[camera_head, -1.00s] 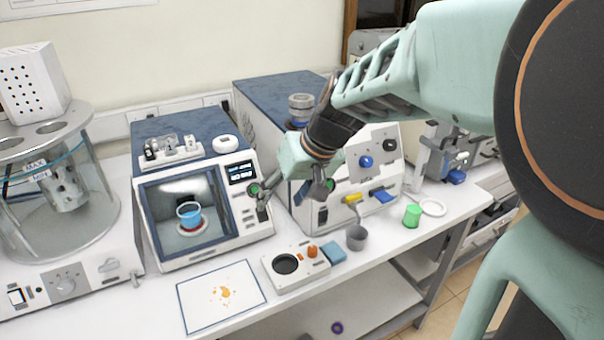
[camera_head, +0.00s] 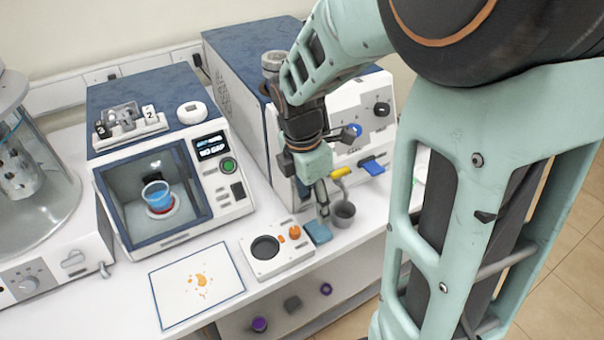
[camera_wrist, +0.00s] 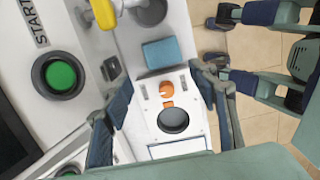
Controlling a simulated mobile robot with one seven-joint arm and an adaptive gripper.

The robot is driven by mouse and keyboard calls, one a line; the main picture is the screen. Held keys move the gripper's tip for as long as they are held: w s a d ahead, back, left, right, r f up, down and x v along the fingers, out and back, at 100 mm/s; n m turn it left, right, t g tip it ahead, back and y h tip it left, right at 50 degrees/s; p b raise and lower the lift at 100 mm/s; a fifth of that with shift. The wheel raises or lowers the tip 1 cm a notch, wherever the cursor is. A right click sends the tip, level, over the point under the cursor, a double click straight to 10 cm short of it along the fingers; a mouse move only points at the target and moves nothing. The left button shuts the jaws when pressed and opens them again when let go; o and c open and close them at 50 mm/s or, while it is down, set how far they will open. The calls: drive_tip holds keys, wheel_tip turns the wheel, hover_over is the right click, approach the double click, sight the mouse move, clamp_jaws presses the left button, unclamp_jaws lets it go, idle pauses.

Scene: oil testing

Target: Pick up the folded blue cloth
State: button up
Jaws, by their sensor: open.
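The folded blue cloth (camera_head: 318,233) is a small flat square on the white bench, beside the white device with a round black well (camera_head: 265,248) and orange knob. My gripper (camera_head: 322,208) points down just above the cloth in the head view and partly overlaps its far edge. I cannot tell the exact height of the fingertips over the cloth.
A grey cup (camera_head: 343,214) stands close right of the cloth, with a yellow handle (camera_head: 340,173) behind it. The machine with the green button (camera_head: 228,165) stands at the left. A stained white sheet (camera_head: 197,285) lies at front left. The bench's front edge is near.

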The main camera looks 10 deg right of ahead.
hover_over(318, 228)
drive_tip(key=a, duration=0.2)
drive_tip(key=f, duration=0.4)
drive_tip(key=shift+s+d, duration=0.2)
drive_tip(key=shift+d, duration=0.05)
drive_tip(key=shift+w+d+f, duration=0.1)
drive_tip(key=shift+d+f, duration=0.1)
drive_tip(key=shift+f, duration=0.8)
drive_tip(key=shift+d+f, duration=0.2)
drive_tip(key=shift+f, duration=0.85)
drive_tip(key=shift+w+d+f, duration=0.1)
drive_tip(key=shift+d+f, duration=0.1)
drive_tip(key=shift+f, duration=0.8)
drive_tip(key=shift+c, duration=0.5)
drive_tip(key=c, duration=0.4)
